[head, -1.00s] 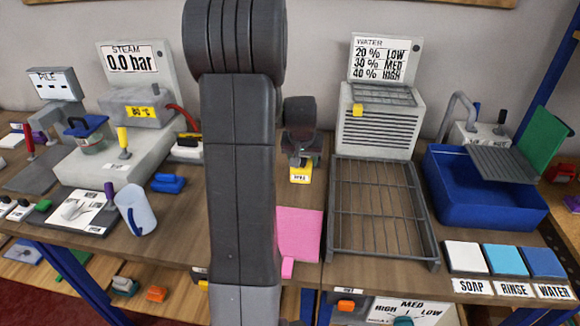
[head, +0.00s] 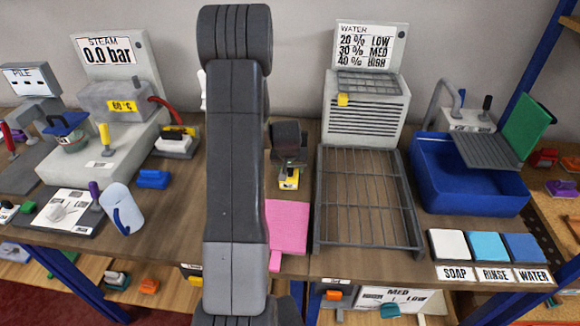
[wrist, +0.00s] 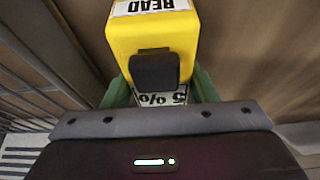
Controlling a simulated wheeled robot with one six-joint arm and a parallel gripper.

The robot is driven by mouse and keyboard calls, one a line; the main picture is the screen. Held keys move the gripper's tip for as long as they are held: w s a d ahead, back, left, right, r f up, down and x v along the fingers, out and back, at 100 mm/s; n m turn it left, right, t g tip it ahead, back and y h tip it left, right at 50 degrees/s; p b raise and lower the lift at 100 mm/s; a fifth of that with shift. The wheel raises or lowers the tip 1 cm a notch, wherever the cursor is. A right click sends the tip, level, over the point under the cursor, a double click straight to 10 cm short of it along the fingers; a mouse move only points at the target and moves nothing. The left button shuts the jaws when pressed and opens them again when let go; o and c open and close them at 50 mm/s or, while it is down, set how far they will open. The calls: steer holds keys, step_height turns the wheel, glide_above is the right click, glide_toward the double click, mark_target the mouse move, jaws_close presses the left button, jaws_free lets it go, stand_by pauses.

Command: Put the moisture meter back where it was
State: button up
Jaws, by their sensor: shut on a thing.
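The moisture meter (head: 289,180) is yellow, with a white label, and shows just behind the pink pad in the head view. In the wrist view the meter (wrist: 150,32) fills the top centre, with a READ label, a black block and a "5 %" display, upside down. My gripper (wrist: 160,92) is shut on it, with a green finger at each side of its near end. In the head view my gripper (head: 290,163) is partly dark and small. Whether the meter touches the table cannot be told.
A pink pad (head: 288,228) lies on the wooden table in front of the meter. A wire rack (head: 368,205) and the water unit (head: 362,112) stand to the right, with a blue basin (head: 460,185) beyond.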

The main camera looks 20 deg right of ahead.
steer(key=shift+f, duration=0.15)
steer(key=o, duration=1.1)
steer(key=shift+r, duration=0.25)
steer(key=b+v, duration=0.1)
steer(key=v, duration=1.1)
steer(key=shift+s+a+f+b, duration=0.1)
steer(key=shift+b, duration=0.25)
